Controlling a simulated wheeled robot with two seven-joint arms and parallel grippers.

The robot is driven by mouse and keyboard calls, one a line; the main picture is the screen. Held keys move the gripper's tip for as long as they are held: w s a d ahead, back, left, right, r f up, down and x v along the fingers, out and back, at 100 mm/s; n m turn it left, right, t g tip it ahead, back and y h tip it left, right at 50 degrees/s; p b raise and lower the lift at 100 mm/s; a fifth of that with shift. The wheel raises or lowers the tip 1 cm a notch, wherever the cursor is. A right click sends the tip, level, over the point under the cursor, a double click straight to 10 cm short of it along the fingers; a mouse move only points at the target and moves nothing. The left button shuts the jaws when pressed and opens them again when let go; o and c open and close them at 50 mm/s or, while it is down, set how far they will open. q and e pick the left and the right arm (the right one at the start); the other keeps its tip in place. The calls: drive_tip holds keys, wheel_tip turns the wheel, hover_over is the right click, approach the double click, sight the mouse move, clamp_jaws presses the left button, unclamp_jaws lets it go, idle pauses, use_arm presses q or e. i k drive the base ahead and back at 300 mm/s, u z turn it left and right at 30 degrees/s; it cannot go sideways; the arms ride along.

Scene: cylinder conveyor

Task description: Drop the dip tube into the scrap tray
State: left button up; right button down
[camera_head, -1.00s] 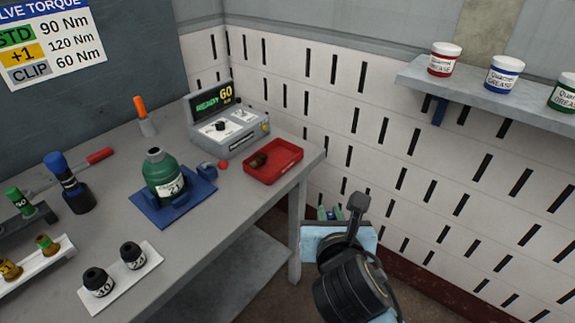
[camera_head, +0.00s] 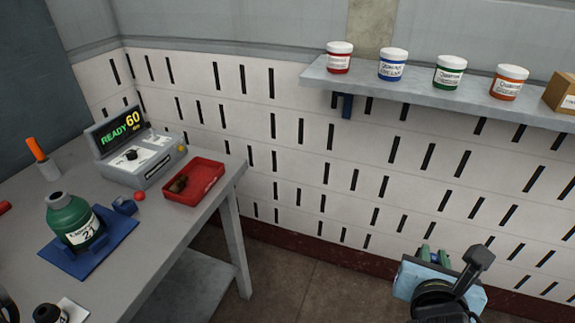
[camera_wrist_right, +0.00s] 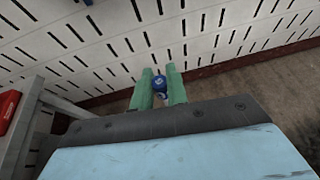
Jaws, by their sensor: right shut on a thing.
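The scrap tray (camera_head: 211,187) is a shallow red tray at the right end of the bench, with a small brown piece lying in it. In the head view my right gripper (camera_head: 434,257) is low at the right, off the bench and well apart from the tray. In the right wrist view its green fingers (camera_wrist_right: 158,88) are shut on a small blue thing with a pale part (camera_wrist_right: 159,86), seen nearly end-on. I take it for the dip tube, but its length is hidden. My left gripper is not in view.
A green bottle (camera_head: 71,222) stands in a blue holder left of the tray. A grey READY 60 device (camera_head: 140,160) stands behind. Open floor (camera_head: 320,285) lies between bench and gripper. A wall shelf (camera_head: 430,100) holds several tubs.

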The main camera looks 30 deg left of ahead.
sight(202, 182)
drive_tip(key=z, duration=0.05)
drive_tip(key=i, duration=1.35)
drive_tip(key=u, duration=3.7)
